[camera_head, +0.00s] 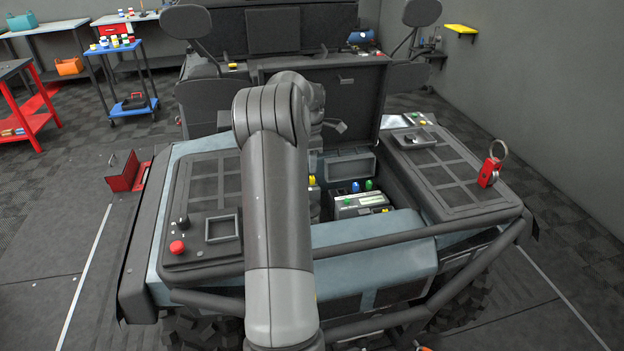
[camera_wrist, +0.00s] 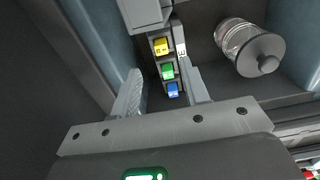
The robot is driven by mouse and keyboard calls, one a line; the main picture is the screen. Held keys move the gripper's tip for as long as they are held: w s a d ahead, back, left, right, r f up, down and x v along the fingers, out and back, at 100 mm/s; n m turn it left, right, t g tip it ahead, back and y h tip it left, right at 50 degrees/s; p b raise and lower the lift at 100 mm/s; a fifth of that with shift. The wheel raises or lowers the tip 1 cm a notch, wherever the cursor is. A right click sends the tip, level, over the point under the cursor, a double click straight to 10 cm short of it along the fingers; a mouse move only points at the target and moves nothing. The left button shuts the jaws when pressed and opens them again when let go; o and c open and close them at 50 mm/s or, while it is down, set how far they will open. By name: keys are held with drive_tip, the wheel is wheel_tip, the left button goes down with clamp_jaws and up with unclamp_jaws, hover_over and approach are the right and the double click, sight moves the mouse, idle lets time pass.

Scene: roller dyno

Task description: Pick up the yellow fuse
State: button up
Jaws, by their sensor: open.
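The yellow fuse (camera_wrist: 161,46) sits in a narrow dark slot in the wrist view, at the top of a row. A green fuse (camera_wrist: 167,70) and a blue fuse (camera_wrist: 173,89) sit below it in the same row. My gripper (camera_wrist: 160,68) is open, with one finger on each side of the row. Nothing is between the fingers that I can see as held, and their exact height above the fuses is unclear. In the head view my arm hides the gripper and most of the fuse row.
A grey box (camera_wrist: 145,13) stands at the slot's top end. A clear jar with a grey cap (camera_wrist: 250,45) lies to the right. In the head view, the raised dark lid (camera_head: 345,100) stands behind the bay, and a red padlock (camera_head: 489,170) is on the right panel.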

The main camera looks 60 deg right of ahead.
sight(312, 177)
drive_tip(key=f, duration=0.5)
drive_tip(key=shift+s+f, duration=0.25)
drive_tip(key=shift+f, duration=0.05)
clamp_jaws()
